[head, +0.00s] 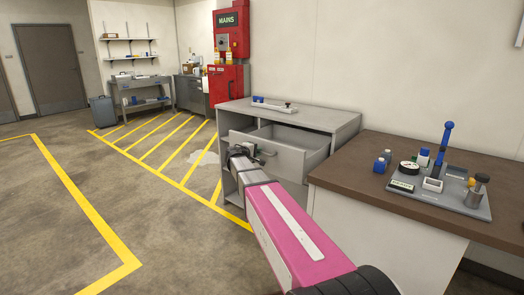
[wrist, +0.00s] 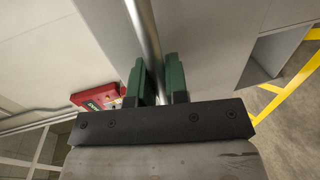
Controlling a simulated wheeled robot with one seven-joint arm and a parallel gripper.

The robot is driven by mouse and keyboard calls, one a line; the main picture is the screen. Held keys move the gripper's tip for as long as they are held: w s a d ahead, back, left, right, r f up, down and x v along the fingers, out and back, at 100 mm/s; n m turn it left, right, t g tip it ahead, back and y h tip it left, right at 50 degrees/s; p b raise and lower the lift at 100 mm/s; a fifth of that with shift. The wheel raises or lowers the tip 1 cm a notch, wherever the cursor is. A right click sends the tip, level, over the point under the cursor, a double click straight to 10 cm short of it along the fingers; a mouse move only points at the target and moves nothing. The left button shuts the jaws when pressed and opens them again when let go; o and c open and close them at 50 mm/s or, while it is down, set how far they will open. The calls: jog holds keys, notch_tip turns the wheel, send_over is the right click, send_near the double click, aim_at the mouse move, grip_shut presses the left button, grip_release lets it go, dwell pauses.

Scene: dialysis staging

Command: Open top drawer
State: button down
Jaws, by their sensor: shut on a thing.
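The grey cabinet (head: 330,119) stands against the wall in the head view. Its top drawer (head: 280,157) is pulled out, and its inside shows from above. My gripper (head: 246,152) is at the drawer's front. In the wrist view the two green fingers of my gripper (wrist: 158,82) are shut on the metal bar handle (wrist: 146,35), one finger on each side of it. The drawer's front panel also shows in the wrist view (wrist: 205,40). My pink and grey arm covers part of the cabinet's lower front in the head view.
A brown-topped counter (head: 345,173) stands to the right, with a grey tray (head: 465,207) of bottles and tools. A blue-and-white item (head: 273,105) lies on the cabinet top. A red MAINS box (head: 231,32) hangs behind. Floor at left is open, with yellow lines.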

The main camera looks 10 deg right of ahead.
jog(key=shift+a, duration=0.15)
jog(key=c, duration=1.1)
grip_release()
jog(key=shift+c, duration=0.2)
jog(key=shift+s, duration=0.1)
jog(key=v, duration=1)
jog(key=shift+s+a, duration=0.15)
jog(key=shift+a, duration=0.2)
jog(key=s+d+f+m+g+y, duration=0.25)
jog(key=s+d+f+g, duration=0.2)
jog(key=s+f, duration=0.5)
jog(key=s+a+f+m+g+y, duration=0.2)
jog(key=s+f+m+g+y, duration=0.3)
jog(key=s+f+y, duration=0.5)
jog(key=s+f, duration=0.6)
jog(key=s, duration=0.3)
jog(key=shift+s+f, duration=0.25)
jog(key=shift+f, duration=0.05)
